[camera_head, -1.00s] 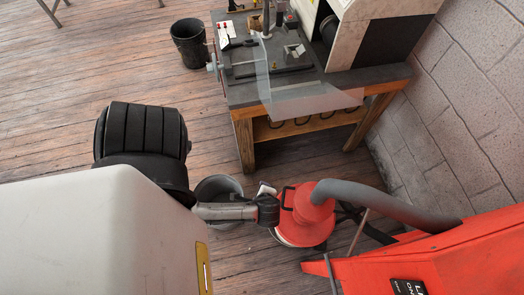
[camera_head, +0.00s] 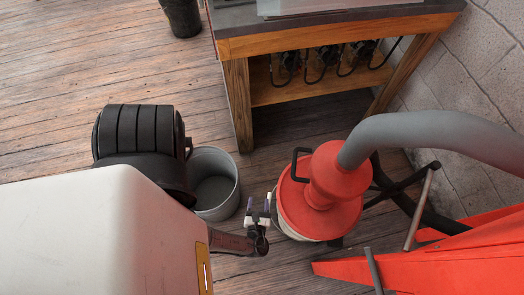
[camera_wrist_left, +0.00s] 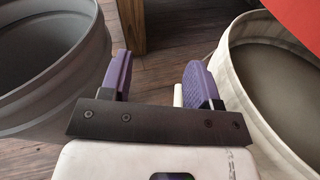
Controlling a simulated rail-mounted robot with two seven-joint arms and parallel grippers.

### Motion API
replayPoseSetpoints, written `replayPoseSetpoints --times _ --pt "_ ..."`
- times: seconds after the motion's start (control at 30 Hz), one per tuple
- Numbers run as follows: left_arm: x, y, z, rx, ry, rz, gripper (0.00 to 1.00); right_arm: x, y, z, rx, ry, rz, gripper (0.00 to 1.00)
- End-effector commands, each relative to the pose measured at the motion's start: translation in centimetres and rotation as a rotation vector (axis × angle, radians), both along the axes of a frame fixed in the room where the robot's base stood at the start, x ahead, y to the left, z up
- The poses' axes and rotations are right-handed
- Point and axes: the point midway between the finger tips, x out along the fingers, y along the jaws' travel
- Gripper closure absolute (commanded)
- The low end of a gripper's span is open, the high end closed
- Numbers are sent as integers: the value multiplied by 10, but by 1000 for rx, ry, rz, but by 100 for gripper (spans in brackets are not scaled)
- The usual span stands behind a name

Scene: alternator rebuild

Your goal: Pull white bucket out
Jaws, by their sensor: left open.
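The white bucket (camera_head: 288,230) stands on the floor under a red, domed top with a thick grey hose, which hides most of it in the head view. In the left wrist view the white bucket (camera_wrist_left: 268,112) is at the right, and its hollow inside shows below a red edge. My left gripper (camera_head: 258,205) is just left of the bucket. Its purple fingers (camera_wrist_left: 157,84) are apart, with floor visible between them; the right finger is close to the bucket's rim. I cannot tell if they touch. My right gripper is not in view.
A grey bucket (camera_head: 226,183) stands left of my left gripper and also shows in the left wrist view (camera_wrist_left: 50,65). A wooden workbench (camera_head: 330,42) is behind. The red machine (camera_head: 430,255) and block wall (camera_head: 475,60) bound the right.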

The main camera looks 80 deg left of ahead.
Motion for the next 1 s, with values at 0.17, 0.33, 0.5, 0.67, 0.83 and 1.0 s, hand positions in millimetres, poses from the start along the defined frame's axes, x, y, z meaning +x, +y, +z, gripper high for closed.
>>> replayPoseSetpoints --times 0.17,0.33,0.5,0.67,0.83,1.0 --pt "2 -22 -82 114 159 -150 44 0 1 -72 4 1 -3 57" --pt "4 -39 -122 194 264 -260 44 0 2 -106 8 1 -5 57" --pt "4 -50 -144 244 323 -327 44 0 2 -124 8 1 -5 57" --pt "4 -55 -150 264 348 -354 44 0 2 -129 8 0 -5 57" --pt "4 -55 -150 266 351 -358 44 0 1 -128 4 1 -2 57" --pt "4 -55 -150 266 350 -357 44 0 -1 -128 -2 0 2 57"
